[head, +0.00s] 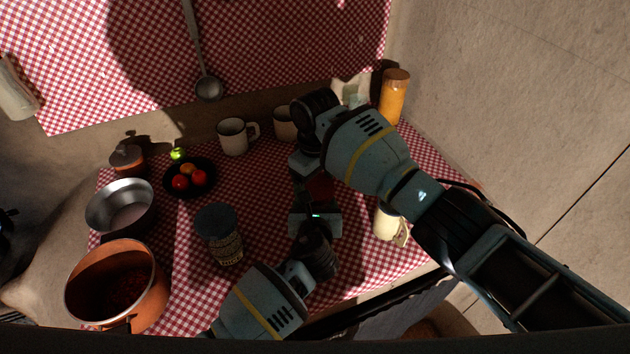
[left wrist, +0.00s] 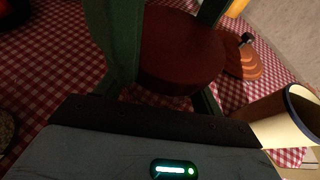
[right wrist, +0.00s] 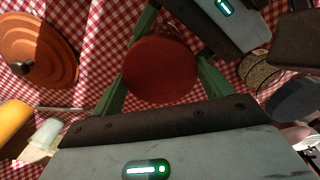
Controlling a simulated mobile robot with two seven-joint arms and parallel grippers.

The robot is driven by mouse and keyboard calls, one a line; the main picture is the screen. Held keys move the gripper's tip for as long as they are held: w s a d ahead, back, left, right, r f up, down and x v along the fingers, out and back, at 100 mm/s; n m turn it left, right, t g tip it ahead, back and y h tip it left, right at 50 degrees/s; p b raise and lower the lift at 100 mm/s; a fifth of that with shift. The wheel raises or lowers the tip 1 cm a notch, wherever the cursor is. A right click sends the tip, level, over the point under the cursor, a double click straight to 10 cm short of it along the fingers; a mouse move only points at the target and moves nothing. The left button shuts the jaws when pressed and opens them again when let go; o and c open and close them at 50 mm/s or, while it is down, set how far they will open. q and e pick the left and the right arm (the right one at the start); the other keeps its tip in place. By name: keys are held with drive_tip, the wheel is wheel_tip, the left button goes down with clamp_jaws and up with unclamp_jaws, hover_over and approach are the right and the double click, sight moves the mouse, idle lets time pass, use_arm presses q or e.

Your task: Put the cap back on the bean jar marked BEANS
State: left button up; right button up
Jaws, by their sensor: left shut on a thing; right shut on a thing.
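A dark red round thing (head: 320,189) is between my two grippers above the middle of the cloth. It looks like a thick disc in the left wrist view (left wrist: 180,55) and shows a flat round face in the right wrist view (right wrist: 160,70). I cannot tell whether it is only the cap or a capped jar. My left gripper (head: 315,215) is shut on it from the front. My right gripper (head: 308,170) is shut on it from behind. No BEANS marking is readable. A patterned jar (head: 226,250) with a blue-grey top stands left of the grippers.
A pale mug (head: 386,224) stands close on the right. A terracotta lid (right wrist: 38,50) with a dark knob lies nearby. A fruit bowl (head: 174,189), metal bowl (head: 105,207) and terracotta pot (head: 150,300) stand left. Mugs (head: 233,138) and an orange jar (head: 394,98) line the back.

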drive_tip(key=shift+r+m, duration=0.1)
drive_tip(key=shift+m, duration=0.2)
drive_tip(key=o, duration=1.1)
wheel_tip(320, 180, up, 12)
use_arm(q)
drive_tip(key=o, duration=1.9)
drive_tip(key=shift+o, duration=0.2)
drive_tip(key=shift+s, duration=0.1)
